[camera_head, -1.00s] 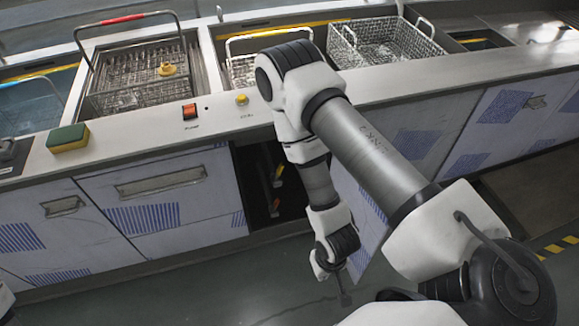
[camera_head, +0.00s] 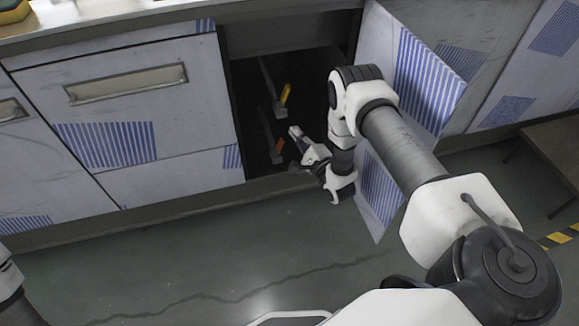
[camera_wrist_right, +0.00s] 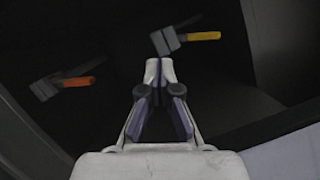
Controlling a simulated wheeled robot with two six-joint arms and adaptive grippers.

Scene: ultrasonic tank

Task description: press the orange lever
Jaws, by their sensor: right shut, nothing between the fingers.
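The orange lever (camera_head: 280,145) is in the dark open cabinet, low in the opening, on a grey mount. In the right wrist view the orange lever (camera_wrist_right: 77,82) lies to the left of the fingers, apart from them. A yellow lever (camera_head: 286,93) sits above it in the head view; in the wrist view the yellow lever (camera_wrist_right: 203,36) is just beyond the fingertips, to the right. My right gripper (camera_head: 296,133) is shut and empty at the cabinet opening, to the right of the orange lever. Its fingertips (camera_wrist_right: 159,66) point into the cabinet. My left gripper does not show.
A closed drawer front (camera_head: 115,90) lies left of the opening. The counter (camera_head: 90,22) runs above. The floor (camera_head: 200,250) in front is clear, with a dark crack.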

